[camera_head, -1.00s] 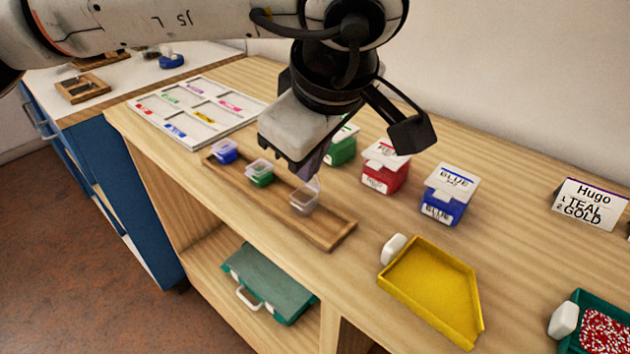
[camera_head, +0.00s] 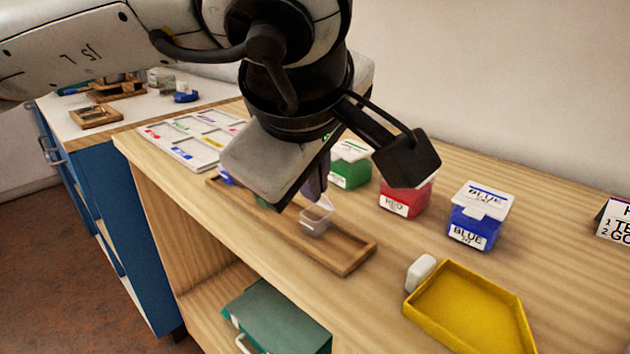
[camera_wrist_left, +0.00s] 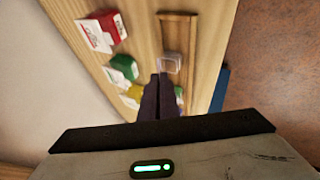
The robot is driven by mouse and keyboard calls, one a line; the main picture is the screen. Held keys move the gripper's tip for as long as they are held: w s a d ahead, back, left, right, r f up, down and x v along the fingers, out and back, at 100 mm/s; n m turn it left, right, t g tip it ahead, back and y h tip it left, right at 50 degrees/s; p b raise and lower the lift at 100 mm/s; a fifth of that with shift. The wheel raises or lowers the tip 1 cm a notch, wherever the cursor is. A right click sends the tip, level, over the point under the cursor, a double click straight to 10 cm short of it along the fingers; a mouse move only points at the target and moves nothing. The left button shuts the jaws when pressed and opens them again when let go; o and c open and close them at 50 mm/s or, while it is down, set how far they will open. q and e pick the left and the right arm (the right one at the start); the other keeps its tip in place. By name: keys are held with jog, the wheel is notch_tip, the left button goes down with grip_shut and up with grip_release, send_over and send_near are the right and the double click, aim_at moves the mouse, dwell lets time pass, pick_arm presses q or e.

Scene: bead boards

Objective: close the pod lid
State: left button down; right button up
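The clear pod (camera_head: 314,224) stands at the right end of a narrow wooden tray (camera_head: 345,257). Its see-through lid (camera_head: 322,204) looks raised on the side by my gripper. The pod also shows in the left wrist view (camera_wrist_left: 168,65), just past my fingertips. My left gripper (camera_head: 314,197) is directly above the pod, pointing down, with its dark fingers together and nothing seen between them. I cannot tell whether the fingers touch the lid. My right gripper is not in view.
A blue pod (camera_head: 227,177) and a partly hidden green pod (camera_head: 262,203) share the tray. Green (camera_head: 350,165), red (camera_head: 406,197) and blue (camera_head: 477,216) boxes stand behind. A yellow tray (camera_head: 470,305) with a white handle lies to the right. A white sorting board (camera_head: 185,155) lies left.

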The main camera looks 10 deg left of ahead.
pick_arm(q)
jog(key=c, duration=2.5)
grip_release()
jog(key=o, duration=0.5)
jog(key=p+v, duration=0.1)
jog(key=v, duration=0.9)
jog(key=shift+p, duration=0.35)
jog(key=shift+o, duration=0.3)
jog(key=shift+r, duration=0.1)
